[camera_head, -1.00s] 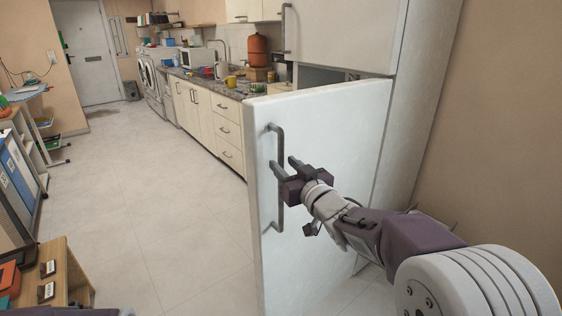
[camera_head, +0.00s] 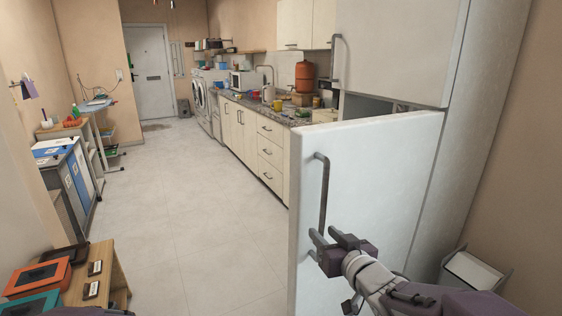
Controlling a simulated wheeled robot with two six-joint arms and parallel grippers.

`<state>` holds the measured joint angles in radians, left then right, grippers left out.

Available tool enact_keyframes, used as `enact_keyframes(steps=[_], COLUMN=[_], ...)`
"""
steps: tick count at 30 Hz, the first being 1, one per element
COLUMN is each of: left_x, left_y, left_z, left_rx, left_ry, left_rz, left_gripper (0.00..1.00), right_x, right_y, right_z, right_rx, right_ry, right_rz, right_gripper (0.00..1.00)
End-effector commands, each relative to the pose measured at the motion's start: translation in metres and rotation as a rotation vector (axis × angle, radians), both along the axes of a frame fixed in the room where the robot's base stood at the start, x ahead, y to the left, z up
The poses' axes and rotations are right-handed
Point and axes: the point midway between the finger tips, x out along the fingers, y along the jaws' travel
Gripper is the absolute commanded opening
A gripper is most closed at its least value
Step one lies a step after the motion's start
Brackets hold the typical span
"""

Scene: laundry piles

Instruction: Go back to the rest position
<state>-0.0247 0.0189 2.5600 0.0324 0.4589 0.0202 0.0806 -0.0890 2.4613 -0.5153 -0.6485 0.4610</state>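My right gripper (camera_head: 327,238) is in the lower middle right, in front of the white fridge door (camera_head: 385,180). Its two fingers are apart, close to the lower end of the grey vertical door handle (camera_head: 323,185). I cannot tell whether a finger touches the handle. Nothing is held between the fingers. The door stands swung open, with a dark gap behind its top edge. My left gripper is not in view; a dark piece at the bottom left edge may be part of my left arm.
A wooden stand (camera_head: 75,289) with orange and teal items is at the bottom left. Blue and white bins (camera_head: 75,180) stand by the left wall. A counter with drawers (camera_head: 271,155) runs behind the door. A grey bin (camera_head: 474,270) is at right. The tiled floor (camera_head: 180,215) between is clear.

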Motion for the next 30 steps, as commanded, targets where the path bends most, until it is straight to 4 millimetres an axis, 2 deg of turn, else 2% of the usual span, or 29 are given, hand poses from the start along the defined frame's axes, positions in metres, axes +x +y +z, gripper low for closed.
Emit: enact_keyframes(steps=[1,3,6,10,12,15,16,17,18,23,27,30], left_x=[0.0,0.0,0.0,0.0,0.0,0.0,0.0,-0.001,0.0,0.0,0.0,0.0], left_y=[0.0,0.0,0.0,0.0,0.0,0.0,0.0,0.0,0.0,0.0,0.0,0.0], left_z=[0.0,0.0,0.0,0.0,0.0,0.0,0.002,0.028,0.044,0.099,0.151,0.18], left_rx=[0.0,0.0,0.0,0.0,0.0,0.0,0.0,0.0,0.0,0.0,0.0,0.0], left_ry=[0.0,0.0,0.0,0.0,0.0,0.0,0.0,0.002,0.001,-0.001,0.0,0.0], left_rz=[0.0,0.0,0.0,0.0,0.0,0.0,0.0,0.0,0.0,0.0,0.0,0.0], left_gripper=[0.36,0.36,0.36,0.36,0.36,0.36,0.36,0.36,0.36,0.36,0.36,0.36], right_x=[-0.006,-0.025,-0.064,-0.122,-0.156,-0.205,-0.216,-0.213,-0.212,-0.212,-0.212,-0.212], right_y=[-0.004,-0.014,-0.025,-0.031,-0.032,-0.028,-0.027,-0.027,-0.028,-0.028,-0.028,-0.028], right_z=[-0.042,-0.096,-0.155,-0.203,-0.219,-0.231,-0.23,-0.203,-0.187,-0.133,-0.081,-0.051], right_rx=[-0.011,-0.042,-0.086,-0.123,-0.134,-0.156,-0.19,-0.187,-0.186,-0.186,-0.186,-0.186], right_ry=[0.139,0.34,0.595,0.88,1.023,1.222,1.265,1.253,1.249,1.247,1.246,1.246], right_rz=[-0.043,-0.109,-0.165,-0.195,-0.194,-0.152,-0.112,-0.119,-0.12,-0.121,-0.123,-0.123], right_gripper=[0.38,0.38,0.38,0.38,0.38,0.38,0.38,0.38,0.38,0.38,0.38,0.38])
